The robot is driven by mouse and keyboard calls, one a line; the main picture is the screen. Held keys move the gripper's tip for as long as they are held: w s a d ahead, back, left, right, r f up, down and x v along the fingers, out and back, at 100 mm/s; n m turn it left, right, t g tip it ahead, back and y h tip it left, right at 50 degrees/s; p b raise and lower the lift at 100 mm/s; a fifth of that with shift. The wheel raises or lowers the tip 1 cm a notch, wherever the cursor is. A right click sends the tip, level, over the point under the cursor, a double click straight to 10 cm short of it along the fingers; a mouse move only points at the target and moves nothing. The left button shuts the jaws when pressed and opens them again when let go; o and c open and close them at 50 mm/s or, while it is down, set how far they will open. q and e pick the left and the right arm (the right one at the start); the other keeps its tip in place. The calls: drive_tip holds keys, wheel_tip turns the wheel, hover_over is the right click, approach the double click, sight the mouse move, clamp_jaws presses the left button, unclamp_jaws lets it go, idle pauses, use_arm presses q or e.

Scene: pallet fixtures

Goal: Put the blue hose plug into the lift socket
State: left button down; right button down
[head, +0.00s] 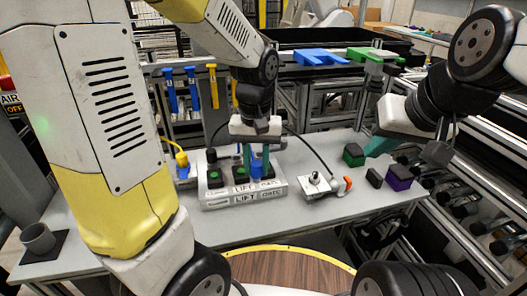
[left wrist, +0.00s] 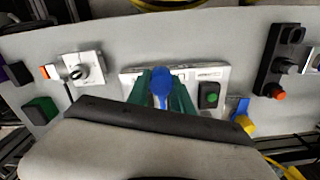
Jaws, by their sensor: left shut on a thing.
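My left gripper (head: 256,152) is shut on the blue hose plug (head: 257,166), pointing down over the white socket box. In the left wrist view, the blue plug (left wrist: 161,86) sits between the two green fingers. The white socket box (head: 208,201) has front labels reading "LIFT" and another word I cannot read clearly. Black socket blocks with green tops (head: 215,176) stand on it. The plug's lower end is hidden, so I cannot tell whether it is in a socket. My right gripper (head: 378,146) hangs at the right with green fingers; its opening is unclear.
A yellow plug (head: 182,159) stands left of the box. A metal fixture with an orange-tipped part (head: 316,184) lies to its right. Green (head: 353,154) and purple (head: 398,178) blocks are further right. Blue and yellow tools (head: 192,88) hang behind. The table front is clear.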

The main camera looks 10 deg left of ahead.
sight(256, 162)
use_arm(q)
drive_tip(key=shift+r, duration=0.1)
drive_tip(key=shift+r, duration=2.4)
drive_tip(key=w+a, duration=0.8)
drive_tip(key=w, duration=0.5)
drive_tip(key=shift+a, duration=0.35)
drive_tip(key=shift+f, duration=0.1)
drive_tip(key=shift+f, duration=3.45)
drive_tip(key=shift+f, duration=1.4)
drive_tip(key=c, duration=1)
unclamp_jaws()
drive_tip(key=shift+c, duration=0.2)
